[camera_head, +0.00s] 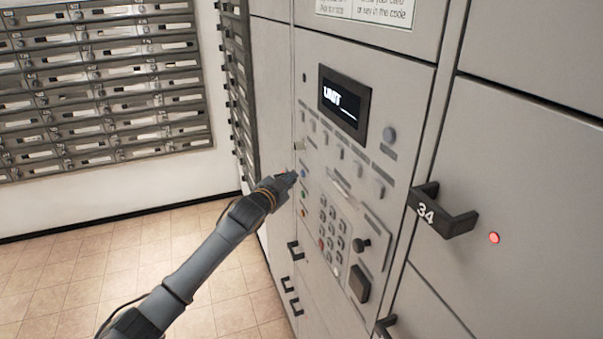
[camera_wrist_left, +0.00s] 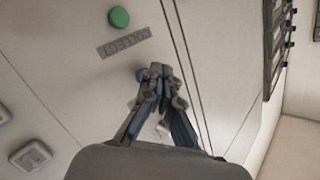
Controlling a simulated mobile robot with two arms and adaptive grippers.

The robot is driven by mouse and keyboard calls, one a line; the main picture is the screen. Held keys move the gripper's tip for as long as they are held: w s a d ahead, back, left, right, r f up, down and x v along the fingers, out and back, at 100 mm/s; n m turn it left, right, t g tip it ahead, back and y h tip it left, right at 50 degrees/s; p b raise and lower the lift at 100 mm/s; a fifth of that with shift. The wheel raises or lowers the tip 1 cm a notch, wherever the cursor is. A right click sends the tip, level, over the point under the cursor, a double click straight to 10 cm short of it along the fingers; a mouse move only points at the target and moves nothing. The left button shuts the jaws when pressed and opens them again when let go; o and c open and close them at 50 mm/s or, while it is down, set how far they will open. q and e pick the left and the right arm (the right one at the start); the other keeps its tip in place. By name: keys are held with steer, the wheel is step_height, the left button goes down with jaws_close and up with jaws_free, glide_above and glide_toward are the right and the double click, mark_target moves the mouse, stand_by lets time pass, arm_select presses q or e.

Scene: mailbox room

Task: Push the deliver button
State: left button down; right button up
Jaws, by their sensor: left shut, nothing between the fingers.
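The locker control panel (camera_head: 345,150) is grey, with a lit display (camera_head: 344,102) reading "UNIT". My left gripper (camera_head: 289,179) is shut and empty, with its tips at the left edge of the panel. A small blue button (camera_head: 304,174) is right beside the tips. In the left wrist view the shut fingertips (camera_wrist_left: 155,72) overlap part of the blue button (camera_wrist_left: 140,74); I cannot tell whether they touch it. Its label is hidden or unreadable, so I cannot confirm it is the deliver button. A green button (camera_wrist_left: 119,17) has an upside-down "COLLECT" label. My right gripper is out of view.
A keypad (camera_head: 332,230) and a black knob (camera_head: 361,244) are lower on the panel. A black handle marked 34 (camera_head: 440,212) juts out at the right, near a red light (camera_head: 494,238). Mailboxes (camera_head: 100,85) line the back wall. Tiled floor (camera_head: 130,265) is open at the left.

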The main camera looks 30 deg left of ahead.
arm_select(q)
steer(key=shift+s+a, duration=0.2)
steer(key=s+a+p, duration=0.2)
steer(key=s+a, duration=0.1)
steer(key=shift+s, duration=0.35)
